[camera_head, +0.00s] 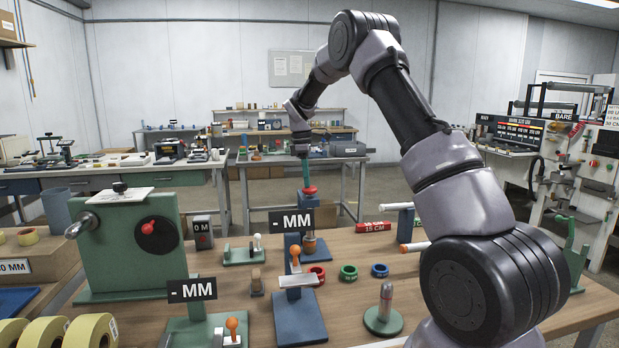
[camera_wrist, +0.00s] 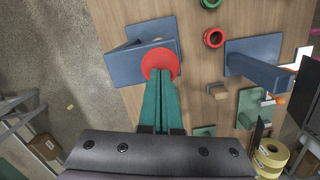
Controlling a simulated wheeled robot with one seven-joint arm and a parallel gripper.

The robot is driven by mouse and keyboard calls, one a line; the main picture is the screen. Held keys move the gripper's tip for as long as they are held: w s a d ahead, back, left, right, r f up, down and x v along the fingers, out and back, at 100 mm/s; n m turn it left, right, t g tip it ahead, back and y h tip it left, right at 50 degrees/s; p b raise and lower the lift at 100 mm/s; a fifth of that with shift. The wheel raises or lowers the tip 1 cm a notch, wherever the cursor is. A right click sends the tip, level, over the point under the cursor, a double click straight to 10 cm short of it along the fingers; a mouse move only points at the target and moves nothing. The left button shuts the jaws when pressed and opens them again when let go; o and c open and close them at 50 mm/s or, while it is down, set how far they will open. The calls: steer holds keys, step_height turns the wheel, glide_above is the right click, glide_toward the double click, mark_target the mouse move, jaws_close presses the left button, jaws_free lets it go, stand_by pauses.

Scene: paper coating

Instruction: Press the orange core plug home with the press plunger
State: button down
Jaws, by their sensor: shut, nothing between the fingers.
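A blue press stand (camera_head: 310,203) stands toward the far side of the wooden table, with its red plunger knob (camera_head: 309,190) on top. In the wrist view the knob is a red disc (camera_wrist: 159,57) in front of the blue press body (camera_wrist: 123,63). My gripper (camera_head: 306,184) points down over the knob with its teal fingers shut and empty. In the wrist view the fingertips (camera_wrist: 161,74) overlap the disc; I cannot tell whether they touch it. A small orange-brown piece (camera_head: 309,241) shows low under the press, partly hidden by a gauge; it may be the core plug.
A blue gauge stand (camera_head: 300,318) with an orange ball knob stands in front of the press. Red, green (camera_head: 348,272) and blue (camera_head: 380,270) rings lie to the right. A green crank machine (camera_head: 130,245) stands left. A red block (camera_head: 373,226) lies beyond the rings.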

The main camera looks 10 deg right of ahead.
steer(key=a, duration=0.2)
steer(key=a+r, duration=0.1)
steer(key=shift+w, duration=0.4)
step_height(320, 180, up, 11)
steer(key=shift+w+a+f, duration=0.2)
steer(key=shift+a, duration=0.25)
stand_by(0.4)
